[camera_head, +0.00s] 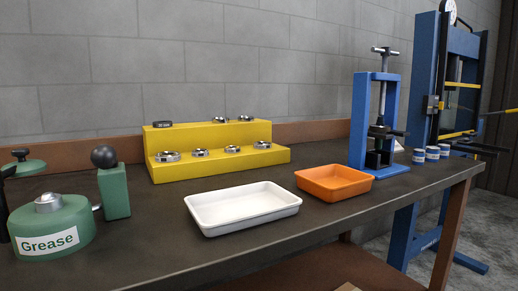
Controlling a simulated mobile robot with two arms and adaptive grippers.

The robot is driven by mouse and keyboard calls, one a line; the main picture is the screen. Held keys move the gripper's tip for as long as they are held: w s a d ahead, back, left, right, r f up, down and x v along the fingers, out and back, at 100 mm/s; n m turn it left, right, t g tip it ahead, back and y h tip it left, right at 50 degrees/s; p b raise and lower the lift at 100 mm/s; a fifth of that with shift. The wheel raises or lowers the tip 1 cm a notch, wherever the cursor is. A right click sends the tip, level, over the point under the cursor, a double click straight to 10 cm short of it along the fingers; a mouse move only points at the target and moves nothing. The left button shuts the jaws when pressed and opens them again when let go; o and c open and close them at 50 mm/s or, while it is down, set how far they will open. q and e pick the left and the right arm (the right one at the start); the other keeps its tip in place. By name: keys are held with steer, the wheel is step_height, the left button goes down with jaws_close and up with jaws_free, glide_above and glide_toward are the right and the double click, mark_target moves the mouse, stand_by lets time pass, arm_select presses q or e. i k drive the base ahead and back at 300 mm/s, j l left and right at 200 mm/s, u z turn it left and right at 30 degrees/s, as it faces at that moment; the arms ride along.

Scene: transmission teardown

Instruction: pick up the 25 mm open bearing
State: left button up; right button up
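Several bearings sit on a yellow two-step stand (205,172) at the back of the bench. On the lower step are a large silver bearing (167,157) at the left, a smaller one (200,153), another (233,149), and one at the right (262,145). On the upper step are a dark, flat ring-like piece (162,124) and two small silver bearings (217,119) (245,118). I cannot tell which is the 25 mm open bearing; no size marks are readable. Neither of my grippers can be made out.
A white tray (243,226) and an orange tray (334,196) stand in front, both empty. A green grease device (50,225) is at left. A blue press (359,120) and several small cans (419,156) are at right.

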mark_target(196, 153)
steer(key=i+l, duration=0.1)
steer(key=l, duration=0.7)
steer(key=i+l+u, duration=0.15)
steer(key=l, duration=0.7)
